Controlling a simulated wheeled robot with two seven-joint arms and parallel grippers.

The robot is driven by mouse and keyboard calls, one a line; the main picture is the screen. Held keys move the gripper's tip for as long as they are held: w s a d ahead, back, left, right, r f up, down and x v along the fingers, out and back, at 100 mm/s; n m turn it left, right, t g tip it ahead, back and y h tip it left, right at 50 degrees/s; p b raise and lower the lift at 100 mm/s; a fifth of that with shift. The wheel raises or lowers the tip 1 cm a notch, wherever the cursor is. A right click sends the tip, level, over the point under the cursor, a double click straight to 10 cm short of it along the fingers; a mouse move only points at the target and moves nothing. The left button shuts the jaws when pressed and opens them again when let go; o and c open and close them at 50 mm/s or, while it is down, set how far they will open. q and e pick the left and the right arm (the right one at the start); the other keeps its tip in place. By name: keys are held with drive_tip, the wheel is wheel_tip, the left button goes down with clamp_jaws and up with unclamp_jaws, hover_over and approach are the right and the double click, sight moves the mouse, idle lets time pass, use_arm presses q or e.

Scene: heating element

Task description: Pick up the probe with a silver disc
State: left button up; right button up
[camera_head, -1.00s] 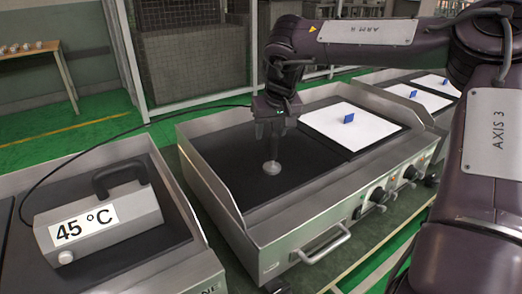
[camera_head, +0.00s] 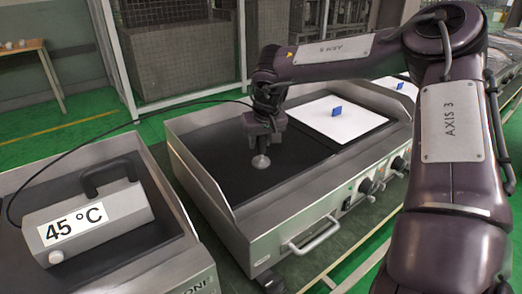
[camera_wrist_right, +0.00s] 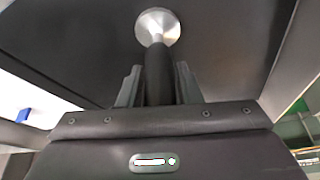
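The probe stands upright with its silver disc (camera_head: 261,161) down at the dark plate of the middle griddle (camera_head: 215,160). In the right wrist view the silver disc (camera_wrist_right: 158,26) is at the far end of the dark probe handle (camera_wrist_right: 159,75). My right gripper (camera_head: 263,145) points down over the probe. In the wrist view its fingers (camera_wrist_right: 159,88) lie on either side of the handle, very close to it; I cannot tell whether they press on it. The top of the handle is hidden by the gripper. My left gripper is not in view.
A grey box reading 45 °C (camera_head: 88,222) sits on the left griddle, with a black cable (camera_head: 110,140) running towards my right gripper. A white board with a blue block (camera_head: 336,111) lies on the middle griddle's right half. Raised metal walls (camera_head: 200,175) edge the griddle.

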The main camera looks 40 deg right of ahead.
clamp_jaws()
drive_tip(key=shift+r, duration=0.1)
